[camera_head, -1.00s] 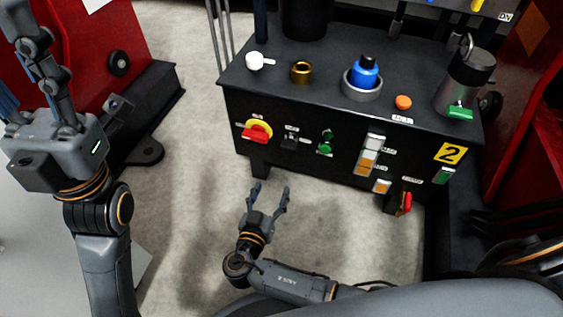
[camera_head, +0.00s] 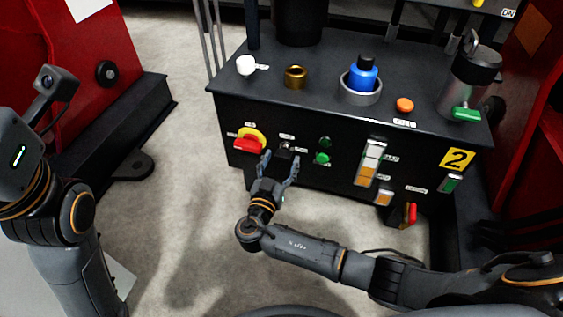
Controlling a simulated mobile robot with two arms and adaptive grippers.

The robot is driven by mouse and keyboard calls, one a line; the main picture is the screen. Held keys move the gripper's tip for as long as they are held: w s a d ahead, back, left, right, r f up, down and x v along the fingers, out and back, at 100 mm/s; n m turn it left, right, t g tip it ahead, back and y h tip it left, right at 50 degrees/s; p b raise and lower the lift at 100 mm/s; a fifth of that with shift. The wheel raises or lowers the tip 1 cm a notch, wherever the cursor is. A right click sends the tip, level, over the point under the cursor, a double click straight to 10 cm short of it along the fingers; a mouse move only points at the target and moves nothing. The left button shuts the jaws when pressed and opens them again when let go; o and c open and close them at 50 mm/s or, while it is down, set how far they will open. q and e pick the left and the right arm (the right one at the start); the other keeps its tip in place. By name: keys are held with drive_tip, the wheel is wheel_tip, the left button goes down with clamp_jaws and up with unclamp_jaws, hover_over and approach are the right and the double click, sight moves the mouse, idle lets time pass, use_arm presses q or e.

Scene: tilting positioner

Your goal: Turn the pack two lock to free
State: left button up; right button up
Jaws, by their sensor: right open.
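The black pack with the yellow "2" label (camera_head: 457,158) stands ahead. On its front, a small dark lock switch (camera_head: 285,150) sits under a white label, between a red-and-yellow rotary switch (camera_head: 250,141) and two green buttons (camera_head: 323,158). My right gripper (camera_head: 280,161) is open just in front of and below the lock switch, fingers pointing up toward it. The gripper partly hides the switch, so its setting and any contact cannot be made out. My left wrist shows at the left edge; its fingers are out of the picture.
On the pack's top are a white-handled valve (camera_head: 247,65), a brass fitting (camera_head: 295,76), a blue cap (camera_head: 362,77) and an orange button (camera_head: 404,105). A red lever (camera_head: 412,212) hangs low at the right. Red machine frames flank both sides.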

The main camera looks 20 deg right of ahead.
drive_tip(key=shift+w+d, duration=0.25)
drive_tip(key=shift+w, duration=0.15)
drive_tip(key=shift+c, duration=0.2)
drive_tip(key=c, duration=1.1)
